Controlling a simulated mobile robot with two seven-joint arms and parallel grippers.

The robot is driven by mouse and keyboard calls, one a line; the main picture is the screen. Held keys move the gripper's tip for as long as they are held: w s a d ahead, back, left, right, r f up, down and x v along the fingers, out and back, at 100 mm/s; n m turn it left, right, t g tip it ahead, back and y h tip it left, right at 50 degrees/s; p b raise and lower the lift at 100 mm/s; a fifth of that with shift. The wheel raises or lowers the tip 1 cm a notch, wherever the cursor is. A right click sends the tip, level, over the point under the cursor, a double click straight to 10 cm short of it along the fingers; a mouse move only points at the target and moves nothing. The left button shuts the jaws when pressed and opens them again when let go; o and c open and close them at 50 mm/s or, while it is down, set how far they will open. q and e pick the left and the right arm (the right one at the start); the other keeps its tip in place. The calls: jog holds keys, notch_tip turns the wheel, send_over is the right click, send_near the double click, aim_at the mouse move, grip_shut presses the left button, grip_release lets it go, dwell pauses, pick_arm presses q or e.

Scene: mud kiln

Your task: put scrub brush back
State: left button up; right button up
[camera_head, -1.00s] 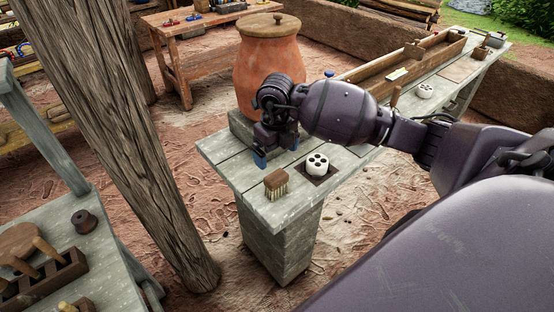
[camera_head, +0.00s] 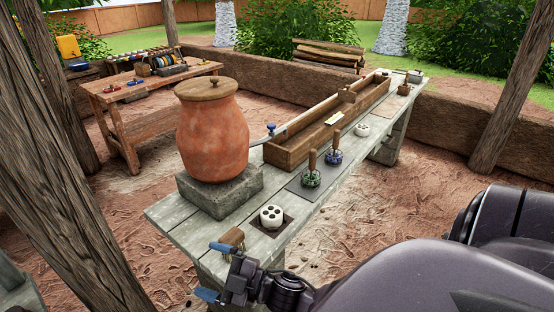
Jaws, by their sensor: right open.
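The scrub brush (camera_head: 232,237), a wooden block with pale bristles, stands on the near end of the grey bench (camera_head: 169,217). My right gripper (camera_head: 214,271) is open at that near end. Its upper blue fingertip overlaps the lower left part of the brush in the picture, and the other blue fingertip is lower, past the bench end. I cannot tell whether the finger touches the brush. The gripper and wrist hide part of the bristles. My left gripper is not in view.
A white holed block (camera_head: 271,216) sits on a dark square beside the brush. A lidded clay jar (camera_head: 211,135) stands on a stone block (camera_head: 219,194) behind. Two wooden-handled tools (camera_head: 312,172) (camera_head: 334,149) stand on a dark mat, beside a long wooden trough (camera_head: 290,153).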

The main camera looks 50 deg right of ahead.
jog(key=s+d+f+m+g+h, duration=0.3)
jog(key=s+f+m+h, duration=0.1)
jog(key=s+f+m, duration=0.2)
jog(key=s+d+f+m+g+h, duration=0.3)
jog(key=s+f+m+h, duration=0.2)
jog(key=f, duration=0.4)
jog(key=shift+s+d+m, duration=0.3)
jog(key=shift+s+m, duration=0.55)
jog(key=shift+m, duration=0.15)
